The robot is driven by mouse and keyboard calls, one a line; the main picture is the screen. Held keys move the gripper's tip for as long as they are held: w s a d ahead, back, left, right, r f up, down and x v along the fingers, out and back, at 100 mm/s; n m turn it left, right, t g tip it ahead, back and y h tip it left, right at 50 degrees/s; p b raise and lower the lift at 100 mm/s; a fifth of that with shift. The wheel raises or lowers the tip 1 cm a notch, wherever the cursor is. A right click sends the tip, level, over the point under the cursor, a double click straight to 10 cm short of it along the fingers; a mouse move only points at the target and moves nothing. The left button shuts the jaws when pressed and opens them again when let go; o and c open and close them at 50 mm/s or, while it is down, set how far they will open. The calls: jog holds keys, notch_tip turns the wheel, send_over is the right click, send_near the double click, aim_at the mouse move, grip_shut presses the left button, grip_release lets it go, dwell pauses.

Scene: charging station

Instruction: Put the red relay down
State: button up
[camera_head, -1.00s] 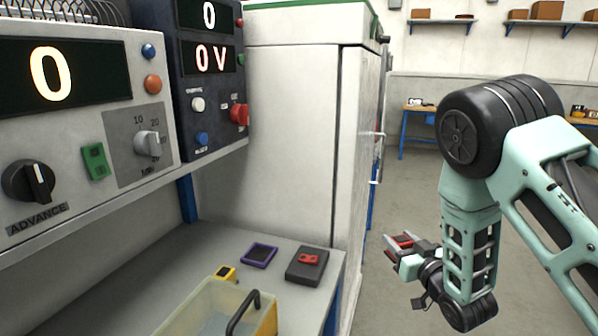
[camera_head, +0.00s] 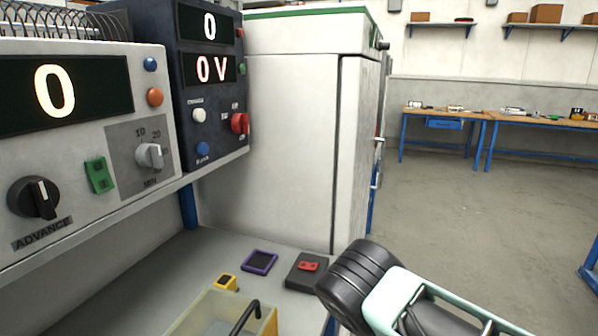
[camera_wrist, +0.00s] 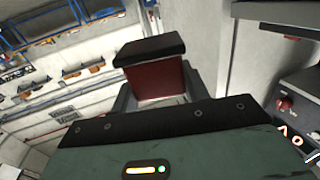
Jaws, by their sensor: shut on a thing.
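The red relay (camera_wrist: 158,82) shows in the wrist view as a red block with a black end. My gripper (camera_wrist: 157,101) is shut on it, with a grey finger on either side partly hidden behind the wrist housing. In the head view my gripper and the held relay are out of sight; only my arm shows at the lower right. On the grey bench (camera_head: 140,285) in the head view lies a dark block with a small red piece (camera_head: 308,266) on top.
A purple-rimmed frame (camera_head: 260,262), a small yellow block (camera_head: 226,282) and a clear-walled bin (camera_head: 198,312) with a black handle stand on the bench. Control panels (camera_head: 85,130) hang above it. A tall white cabinet (camera_head: 290,150) stands behind. Open floor lies to the right.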

jog(key=s+d+f+n+y, duration=0.1)
jog(key=s+d+f, duration=0.1)
jog(key=s, duration=0.4)
jog(key=shift+s+y, duration=0.3)
jog(key=shift+s, duration=0.05)
jog(key=shift+a+f, duration=0.1)
jog(key=shift+d, duration=0.25)
